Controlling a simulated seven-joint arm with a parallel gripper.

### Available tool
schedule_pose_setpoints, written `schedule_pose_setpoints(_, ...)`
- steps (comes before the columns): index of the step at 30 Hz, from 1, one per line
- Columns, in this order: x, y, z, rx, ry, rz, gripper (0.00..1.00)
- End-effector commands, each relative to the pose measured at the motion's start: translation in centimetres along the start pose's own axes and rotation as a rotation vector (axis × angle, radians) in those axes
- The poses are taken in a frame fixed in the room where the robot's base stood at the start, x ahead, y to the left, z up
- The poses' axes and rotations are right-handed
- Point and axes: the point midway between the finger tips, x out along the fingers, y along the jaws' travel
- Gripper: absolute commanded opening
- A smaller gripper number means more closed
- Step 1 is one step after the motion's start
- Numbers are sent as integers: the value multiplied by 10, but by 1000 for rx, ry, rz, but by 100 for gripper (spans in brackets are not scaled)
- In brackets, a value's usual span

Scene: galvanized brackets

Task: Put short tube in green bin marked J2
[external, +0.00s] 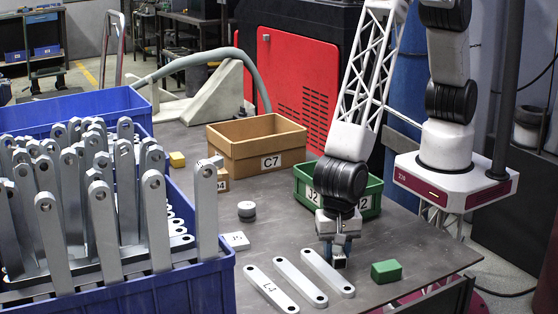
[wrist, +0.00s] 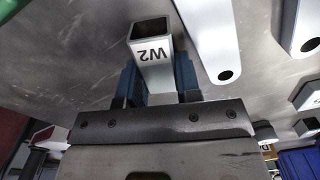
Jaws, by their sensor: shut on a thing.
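A short square metal tube marked W2 (wrist: 152,52) is between the two blue fingers of my gripper (wrist: 158,82) in the wrist view, its open end facing outward. In the external view my gripper (external: 339,250) points down low over the table, right of the flat bars, with the tube's end (external: 339,263) just showing. I cannot tell if the tube touches the table. The green bin marked J2 (external: 374,200) stands behind my gripper, partly hidden by my arm. Its inside is mostly hidden.
Flat brackets (external: 327,272) lie left of my gripper, and a green block (external: 386,271) lies to its right. A brown bin marked C7 (external: 257,147) stands behind. A large blue crate (external: 185,290) of upright brackets fills the left. A round metal piece (external: 246,209) lies mid-table.

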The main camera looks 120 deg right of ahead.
Motion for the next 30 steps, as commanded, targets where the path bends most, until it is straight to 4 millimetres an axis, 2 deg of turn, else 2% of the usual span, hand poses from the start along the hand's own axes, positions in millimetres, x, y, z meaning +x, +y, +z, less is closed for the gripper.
schedule_pose_setpoints(5,-3,0,0,0,-1,-1,3)
schedule_pose_setpoints(11,-16,0,0,0,-1,-1,3)
schedule_pose_setpoints(24,-74,0,0,1,0,-2,3)
schedule_pose_setpoints(30,-93,0,0,1,2,0,3)
